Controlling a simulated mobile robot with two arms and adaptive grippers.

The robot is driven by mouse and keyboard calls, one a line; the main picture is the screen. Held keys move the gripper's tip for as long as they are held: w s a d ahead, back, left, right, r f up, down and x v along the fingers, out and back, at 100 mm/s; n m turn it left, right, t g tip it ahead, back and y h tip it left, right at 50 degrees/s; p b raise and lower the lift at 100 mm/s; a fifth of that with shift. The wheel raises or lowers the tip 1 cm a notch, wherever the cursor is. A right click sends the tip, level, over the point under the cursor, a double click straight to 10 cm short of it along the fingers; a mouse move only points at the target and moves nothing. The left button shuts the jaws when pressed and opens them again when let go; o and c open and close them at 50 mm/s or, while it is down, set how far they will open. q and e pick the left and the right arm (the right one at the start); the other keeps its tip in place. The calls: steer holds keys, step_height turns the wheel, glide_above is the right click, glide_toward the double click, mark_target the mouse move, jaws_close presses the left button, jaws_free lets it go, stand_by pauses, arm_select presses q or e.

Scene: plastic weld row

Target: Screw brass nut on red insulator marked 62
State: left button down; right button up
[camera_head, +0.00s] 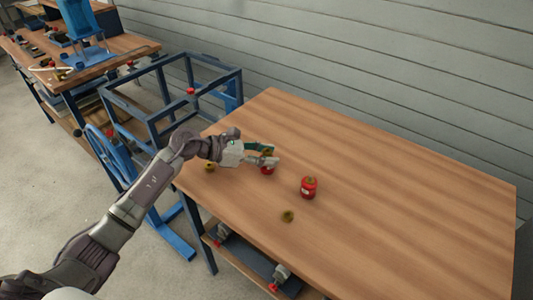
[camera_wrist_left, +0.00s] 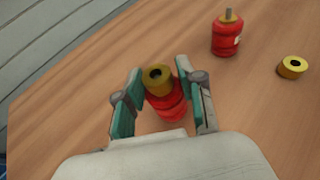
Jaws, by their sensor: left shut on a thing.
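My left gripper (camera_head: 268,155) is shut on a brass nut (camera_wrist_left: 158,79) directly over a red insulator (camera_head: 267,171). In the left wrist view the fingers stand on both sides of the nut, and the insulator (camera_wrist_left: 168,104) shows below it. The nut looks to be at the insulator's top, but I cannot tell whether it is threaded on. A second red insulator (camera_head: 308,189) stands upright to the right, with a bare stud (camera_wrist_left: 228,15) on top. No number is readable on either insulator. My right gripper is not in view.
One loose brass nut (camera_head: 288,216) lies near the table's front edge, and another (camera_head: 209,167) lies left of my gripper. The wooden table (camera_head: 420,210) is clear to the right. A blue metal frame (camera_head: 170,90) stands beyond its left edge.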

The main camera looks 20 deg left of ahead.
arm_select(q)
steer(key=shift+f, duration=0.15)
steer(key=c, duration=0.7)
jaws_free()
